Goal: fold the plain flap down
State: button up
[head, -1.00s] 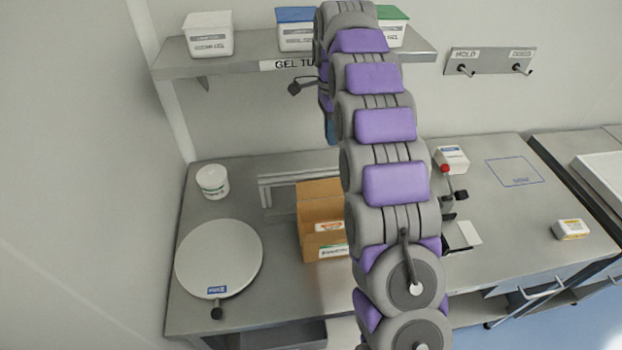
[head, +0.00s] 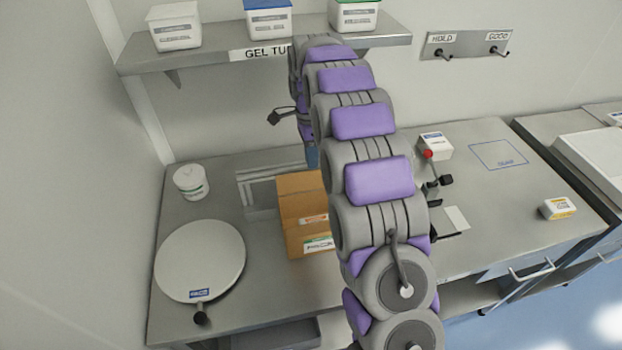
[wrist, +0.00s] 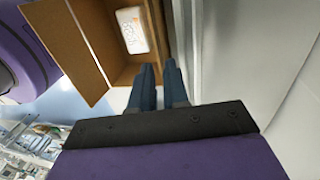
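The open cardboard box (head: 296,241) stands on the bench, its right side hidden behind my arm. A plain brown panel (head: 300,186) stands up at its back; I cannot tell whether it is the plain flap. A white-and-orange pack lies inside, seen in the wrist view (wrist: 132,30). There, a plain brown flap (wrist: 70,45) slants outward on the left side of the opening. The fingertips are by the box's edge; contact is unclear. In the head view my arm mostly hides the gripper.
A round white scale-like disc (head: 201,258) and a white tub (head: 190,182) are left of the box. A metal rail frame (head: 258,185) is behind it. A shelf (head: 225,42) with tubs hangs above. A small white box (head: 435,147) stands right of my arm.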

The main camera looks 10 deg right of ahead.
aim_at(312, 179)
jog(key=f, duration=0.2)
jog(key=s+f, duration=0.1)
jog(key=f, duration=0.2)
jog(key=shift+s+a+f+b, duration=0.1)
jog(key=shift+f+b, duration=0.2)
jog(key=shift+b, duration=0.1)
jog(key=shift+a+f, duration=0.35)
jog(key=shift+f, duration=0.2)
jog(key=shift+d, duration=0.4)
jog(key=shift+c, duration=0.2)
grip_shut()
